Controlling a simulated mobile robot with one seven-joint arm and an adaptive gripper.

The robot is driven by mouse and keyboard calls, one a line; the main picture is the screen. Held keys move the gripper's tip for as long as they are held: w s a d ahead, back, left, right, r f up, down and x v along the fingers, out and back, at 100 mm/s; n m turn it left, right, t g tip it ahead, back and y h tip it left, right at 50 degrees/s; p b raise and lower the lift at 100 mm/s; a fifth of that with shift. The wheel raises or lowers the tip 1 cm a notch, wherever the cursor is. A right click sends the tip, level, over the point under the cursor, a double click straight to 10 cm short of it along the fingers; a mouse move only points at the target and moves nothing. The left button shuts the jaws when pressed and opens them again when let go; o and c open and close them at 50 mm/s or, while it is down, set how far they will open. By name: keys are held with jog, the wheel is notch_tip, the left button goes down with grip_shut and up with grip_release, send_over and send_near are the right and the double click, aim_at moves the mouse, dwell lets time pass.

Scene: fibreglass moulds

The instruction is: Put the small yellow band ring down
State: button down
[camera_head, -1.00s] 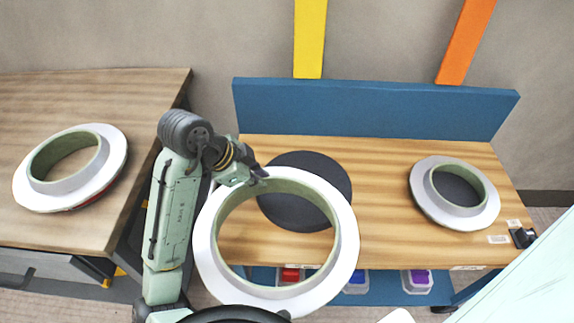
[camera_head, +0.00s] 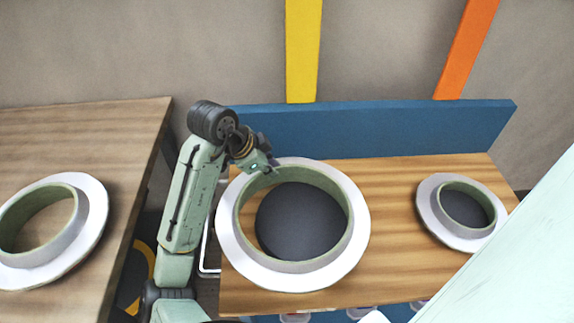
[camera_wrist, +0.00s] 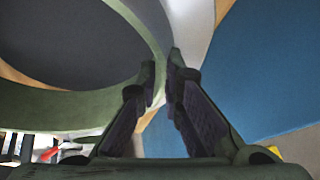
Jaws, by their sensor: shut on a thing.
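My gripper (camera_head: 272,168) is shut on the upright collar of a white-flanged ring with a green inside, which I take as the small yellow band ring (camera_head: 236,243). No yellow band shows on it. In the wrist view the two fingers (camera_wrist: 163,75) pinch the green collar wall (camera_wrist: 85,108). The ring is over the near left part of the wooden bench (camera_head: 395,215). A dark round disc (camera_head: 300,222) shows through its opening, a little right of centre. I cannot tell whether the ring touches the bench.
A similar ring (camera_head: 432,222) lies on the bench at the right, around a dark centre. Another ring (camera_head: 90,225) lies on the left wooden table (camera_head: 120,130). A blue board (camera_head: 400,128) stands along the bench's back edge. Bare bench lies between the two bench rings.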

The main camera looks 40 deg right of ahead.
aim_at(286, 167)
jog(key=d, duration=0.4)
jog(key=shift+w+d+f, duration=0.2)
jog(key=shift+w+d, duration=0.15)
jog(key=shift+w, duration=0.05)
jog(key=f+b, duration=0.1)
jog(key=f, duration=0.1)
jog(key=f+b, duration=0.2)
jog(key=shift+w+d, duration=0.1)
jog(key=shift+d, duration=0.3)
jog(key=shift+r, duration=0.2)
jog(key=c, duration=1.7)
grip_release()
jog(key=p+v, duration=0.7)
jog(key=v, duration=0.4)
jog(key=shift+r+p, duration=0.15)
jog(key=shift+p, duration=0.15)
jog(key=shift+a+r, duration=0.25)
jog(key=shift+r, duration=0.05)
